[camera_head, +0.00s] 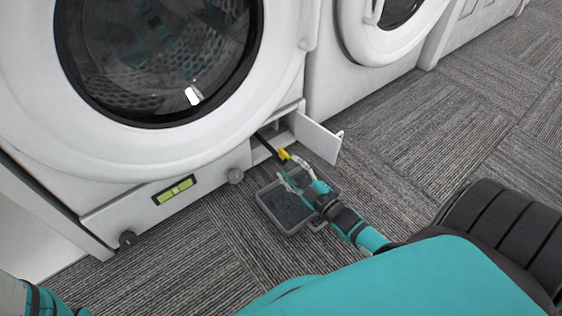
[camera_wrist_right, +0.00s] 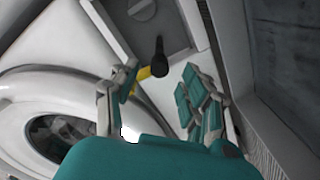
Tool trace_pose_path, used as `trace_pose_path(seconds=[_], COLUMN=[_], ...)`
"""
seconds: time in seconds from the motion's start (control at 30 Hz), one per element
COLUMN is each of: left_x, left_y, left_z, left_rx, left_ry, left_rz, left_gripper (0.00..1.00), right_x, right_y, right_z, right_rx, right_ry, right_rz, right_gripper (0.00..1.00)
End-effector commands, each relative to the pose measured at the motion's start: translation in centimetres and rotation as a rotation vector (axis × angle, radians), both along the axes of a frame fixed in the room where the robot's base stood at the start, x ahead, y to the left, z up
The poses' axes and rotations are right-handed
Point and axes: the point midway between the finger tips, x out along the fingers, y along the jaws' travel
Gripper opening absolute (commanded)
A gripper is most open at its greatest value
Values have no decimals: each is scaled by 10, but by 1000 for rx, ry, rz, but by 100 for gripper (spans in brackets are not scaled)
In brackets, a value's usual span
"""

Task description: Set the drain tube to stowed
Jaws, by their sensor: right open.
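The drain tube (camera_head: 267,144) is a thin black tube with a yellow part (camera_head: 284,154) at its outer end. It sticks out of an open compartment low on the front of the left washing machine. My right gripper (camera_head: 294,169) is open, with its fingers close to the yellow end. In the right wrist view, the tube's black part (camera_wrist_right: 159,57) and yellow part (camera_wrist_right: 142,74) show by the fingertips of the open gripper (camera_wrist_right: 158,92), nearer the left finger. I cannot tell whether they touch. My left gripper is not in view.
The compartment's white flap (camera_head: 317,138) stands open to the right of the tube. A grey tray (camera_head: 264,207) lies on the carpet below my right gripper. A round slotted cap (camera_wrist_right: 140,8) shows inside the compartment. A second machine (camera_head: 350,75) stands right; carpet there is clear.

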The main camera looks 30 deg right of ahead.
Motion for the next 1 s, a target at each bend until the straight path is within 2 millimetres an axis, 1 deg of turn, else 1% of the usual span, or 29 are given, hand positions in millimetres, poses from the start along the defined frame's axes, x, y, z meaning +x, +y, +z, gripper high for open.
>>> trace_pose_path(seconds=[0.03,0.2,0.3,0.43,0.67,0.7,1.0], left_x=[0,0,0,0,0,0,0], left_y=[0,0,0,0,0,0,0], left_z=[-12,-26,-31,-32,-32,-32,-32], left_rx=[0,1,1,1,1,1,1], left_ry=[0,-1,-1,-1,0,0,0], left_rz=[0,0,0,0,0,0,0], left_gripper=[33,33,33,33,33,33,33], right_x=[11,38,47,52,53,53,53], right_y=[1,3,4,4,4,4,4], right_z=[-5,-3,-2,-1,0,0,0], right_rx=[-1,1,0,0,1,1,1], right_ry=[-6,-3,-1,0,1,0,0], right_rz=[1,1,0,0,-1,0,0], right_gripper=[46,46,46,46,46,44,5])
